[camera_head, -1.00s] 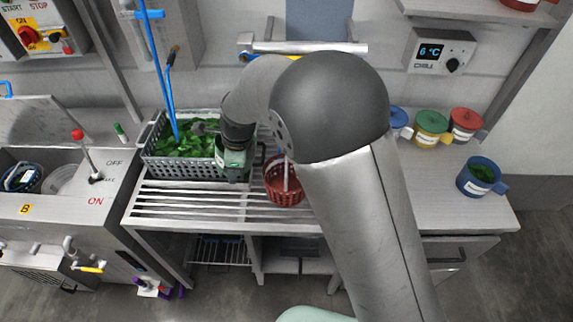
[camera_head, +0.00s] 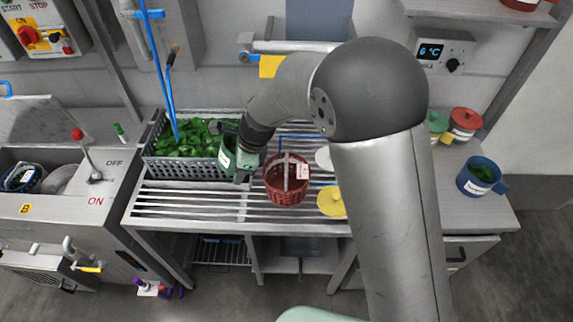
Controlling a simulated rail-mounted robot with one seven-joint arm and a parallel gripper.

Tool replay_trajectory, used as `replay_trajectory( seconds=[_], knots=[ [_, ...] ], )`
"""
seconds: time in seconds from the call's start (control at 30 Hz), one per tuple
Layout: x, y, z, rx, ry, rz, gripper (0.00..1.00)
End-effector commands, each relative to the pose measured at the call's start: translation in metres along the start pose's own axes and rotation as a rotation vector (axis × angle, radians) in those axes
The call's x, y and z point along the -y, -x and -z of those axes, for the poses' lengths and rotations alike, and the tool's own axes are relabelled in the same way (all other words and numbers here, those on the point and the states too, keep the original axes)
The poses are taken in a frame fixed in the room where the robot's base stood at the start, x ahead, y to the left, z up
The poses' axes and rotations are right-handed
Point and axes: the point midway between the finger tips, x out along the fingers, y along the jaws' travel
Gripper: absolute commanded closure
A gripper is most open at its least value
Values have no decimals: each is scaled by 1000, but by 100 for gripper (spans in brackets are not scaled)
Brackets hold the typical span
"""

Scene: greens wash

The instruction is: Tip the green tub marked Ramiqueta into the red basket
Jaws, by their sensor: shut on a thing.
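The red basket (camera_head: 286,190) stands upright on the slatted rack, with a handle over its top and a small pale tag. A green tub (camera_head: 227,154) with a white label is just left of the basket, at the right end of the grey crate. Its label is too small to read. My gripper (camera_head: 243,172) is shut on this tub at its right side. The gripper hides part of the tub, and I cannot see the tub's contents. The tub looks close to upright and apart from the basket.
A grey crate (camera_head: 180,169) full of green leaves stands left of the tub. A yellow lid (camera_head: 331,202) lies right of the basket. A blue tub (camera_head: 481,177) with greens and a red-lidded tub (camera_head: 465,123) stand at the right. My arm hides the counter's middle.

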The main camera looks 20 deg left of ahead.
Motion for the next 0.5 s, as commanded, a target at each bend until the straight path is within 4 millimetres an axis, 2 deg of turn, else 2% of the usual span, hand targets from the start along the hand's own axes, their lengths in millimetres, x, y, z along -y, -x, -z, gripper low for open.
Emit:
replay_trajectory(
  seconds=[0.5],
  knots=[
    [1, 1, 8, 71, -4, 3, 100]
  ],
)
